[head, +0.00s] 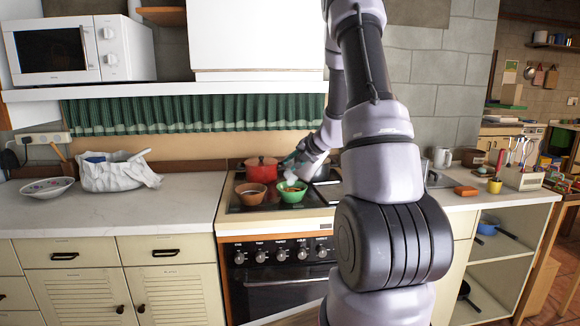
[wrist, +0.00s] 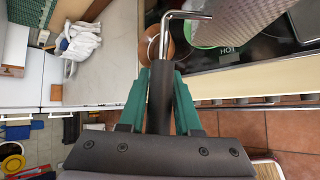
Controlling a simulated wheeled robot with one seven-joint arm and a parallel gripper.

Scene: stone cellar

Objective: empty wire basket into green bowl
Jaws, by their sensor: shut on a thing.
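My gripper (wrist: 162,75), with green fingers, is shut on the dark handle of the wire basket (wrist: 250,82). The basket's fine grey mesh wall fills the upper right of the wrist view, and a bent metal rod runs from the handle. Its inside is hidden. In the head view my gripper (head: 292,160) is above and behind the green bowl (head: 290,196); the basket is hard to make out there. The green bowl stands on the stove top with small orange and pale bits showing in it. In the wrist view its rim (wrist: 207,47) is partly hidden behind the basket.
A brown bowl (head: 251,200) stands just left of the green bowl. A red pot (head: 262,170) is behind them. The counter (head: 180,205) left of the stove is mostly clear, with a white bag (head: 112,172) and a plate (head: 47,188) farther left.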

